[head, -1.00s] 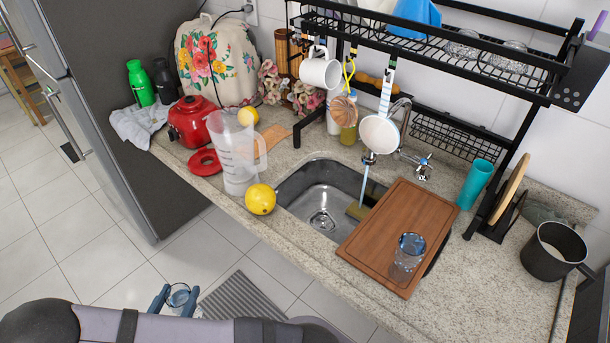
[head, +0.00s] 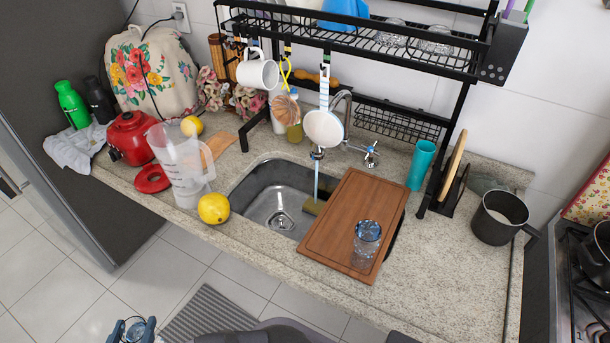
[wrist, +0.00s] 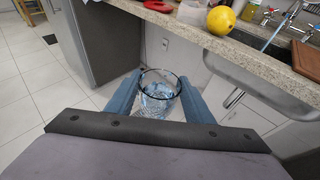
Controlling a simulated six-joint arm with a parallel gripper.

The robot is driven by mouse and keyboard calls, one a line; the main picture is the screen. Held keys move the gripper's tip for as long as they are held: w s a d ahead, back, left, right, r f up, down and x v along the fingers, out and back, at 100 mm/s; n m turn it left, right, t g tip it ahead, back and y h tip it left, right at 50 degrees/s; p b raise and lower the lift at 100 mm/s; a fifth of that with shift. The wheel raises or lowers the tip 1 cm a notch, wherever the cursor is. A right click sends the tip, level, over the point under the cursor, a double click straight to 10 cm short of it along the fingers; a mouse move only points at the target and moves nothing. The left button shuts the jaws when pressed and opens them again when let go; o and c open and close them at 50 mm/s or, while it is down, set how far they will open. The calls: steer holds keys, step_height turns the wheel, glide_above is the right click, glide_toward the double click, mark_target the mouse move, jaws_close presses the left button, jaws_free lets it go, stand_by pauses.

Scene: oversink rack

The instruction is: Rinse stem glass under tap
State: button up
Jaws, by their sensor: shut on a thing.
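My gripper (wrist: 158,88) is shut on a clear patterned glass (wrist: 160,92), in front of and below the counter edge. Whether this glass has a stem is hidden. In the head view the held glass (head: 134,331) shows at the bottom left edge, partly cut off. The tap (head: 346,112) stands behind the sink (head: 253,193), partly hidden by a hanging white pan. A thin stream of water (head: 317,178) runs down into the sink. My gripper is well apart from the stream.
A wooden board (head: 340,220) covers the sink's right part, with a bluish glass (head: 367,240) on it. A lemon (head: 213,208) and a clear jug (head: 180,170) stand left of the sink. The black rack (head: 455,130) hangs over it.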

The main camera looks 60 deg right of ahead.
stand_by(0.4)
steer(key=a+r+p, duration=0.3)
steer(key=r+p, duration=0.8)
steer(key=r, duration=0.3)
stand_by(0.4)
steer(key=shift+f, duration=0.1)
stand_by(1.1)
steer(key=d+f+b, duration=0.3)
steer(key=d+f, duration=0.3)
steer(key=d, duration=0.3)
steer(key=shift+w+d+f+b, duration=0.2)
steer(key=shift+w+d+b, duration=0.1)
steer(key=shift+w+b, duration=0.1)
